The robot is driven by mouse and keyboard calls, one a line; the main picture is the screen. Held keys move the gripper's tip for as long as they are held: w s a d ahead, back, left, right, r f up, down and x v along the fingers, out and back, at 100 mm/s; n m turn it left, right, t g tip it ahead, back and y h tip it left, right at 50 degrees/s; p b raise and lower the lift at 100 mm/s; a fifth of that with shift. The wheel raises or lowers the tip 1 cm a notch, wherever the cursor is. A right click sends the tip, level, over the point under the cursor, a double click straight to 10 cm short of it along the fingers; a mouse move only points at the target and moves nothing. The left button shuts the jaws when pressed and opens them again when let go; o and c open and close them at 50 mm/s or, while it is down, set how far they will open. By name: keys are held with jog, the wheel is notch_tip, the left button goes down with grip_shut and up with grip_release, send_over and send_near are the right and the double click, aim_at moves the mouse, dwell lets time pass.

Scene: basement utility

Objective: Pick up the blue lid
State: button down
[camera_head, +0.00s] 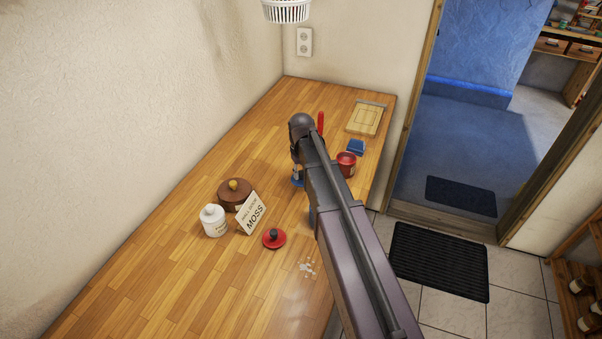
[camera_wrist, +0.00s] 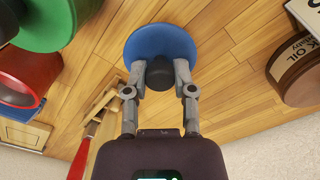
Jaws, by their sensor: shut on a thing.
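The blue lid (camera_wrist: 163,46) is a round disc with a dark knob (camera_wrist: 160,74), seen clearly in the wrist view. My gripper (camera_wrist: 160,78) has its two grey fingers closed on either side of the knob. In the head view a small part of the blue lid (camera_head: 297,183) shows at the gripper, and my arm hides much of the rest. The lid is over the wooden worktop; I cannot tell whether it touches the wood.
A red pot (camera_head: 346,164), a blue block-like item (camera_head: 356,147) and a wooden board (camera_head: 366,118) are on the worktop's right. The front worktop (camera_head: 130,300) is clear.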

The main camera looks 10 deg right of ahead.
aim_at(301, 172)
jog(key=shift+r+p, duration=2.4)
jog(key=shift+r, duration=0.35)
jog(key=shift+f, duration=0.1)
notch_tip(301, 172, down, 4)
jog(key=b, duration=0.4)
jog(key=shift+f+b, duration=0.15)
jog(key=shift+b, duration=0.15)
